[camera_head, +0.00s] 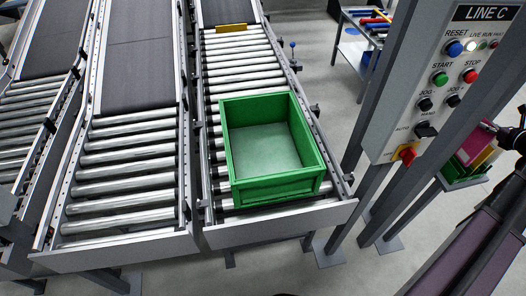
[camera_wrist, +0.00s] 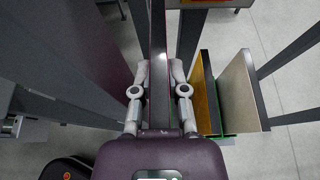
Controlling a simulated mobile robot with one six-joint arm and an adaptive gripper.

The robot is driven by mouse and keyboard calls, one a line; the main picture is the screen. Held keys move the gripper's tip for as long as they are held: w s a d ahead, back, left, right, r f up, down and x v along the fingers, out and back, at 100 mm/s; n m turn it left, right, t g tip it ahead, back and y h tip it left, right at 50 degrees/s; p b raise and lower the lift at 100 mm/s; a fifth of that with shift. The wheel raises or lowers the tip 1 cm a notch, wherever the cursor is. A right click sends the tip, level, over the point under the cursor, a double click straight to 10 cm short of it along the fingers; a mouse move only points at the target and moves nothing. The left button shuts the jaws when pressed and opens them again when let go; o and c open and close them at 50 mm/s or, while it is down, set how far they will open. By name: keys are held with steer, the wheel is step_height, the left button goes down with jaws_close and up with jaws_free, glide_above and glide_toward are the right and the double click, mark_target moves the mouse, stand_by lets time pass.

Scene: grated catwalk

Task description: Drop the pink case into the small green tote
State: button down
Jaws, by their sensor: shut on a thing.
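The green tote (camera_head: 232,150) stands open and empty on the roller conveyor in the middle of the head view. My gripper (camera_wrist: 160,88) is shut on a flat thing seen edge-on in the wrist view, a dark strip (camera_wrist: 158,40) between its fingers. In the head view the pink case (camera_head: 474,141) shows at the right edge, upright, beside my dark gripper and arm. It appears to be the held thing, though the fingertips are hidden there. My gripper is well to the right of the tote, with the control post between them.
A control panel (camera_head: 432,95) on grey posts stands right of the tote. A green holder (camera_head: 458,171) with upright flat items is below my gripper; an orange panel (camera_wrist: 203,95) and a beige panel (camera_wrist: 238,92) show close right in the wrist view. Empty roller conveyors (camera_head: 130,165) lie left.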

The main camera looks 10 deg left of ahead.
step_height(320, 180, up, 12)
steer(key=p, duration=1.2)
steer(key=shift+r, duration=0.25)
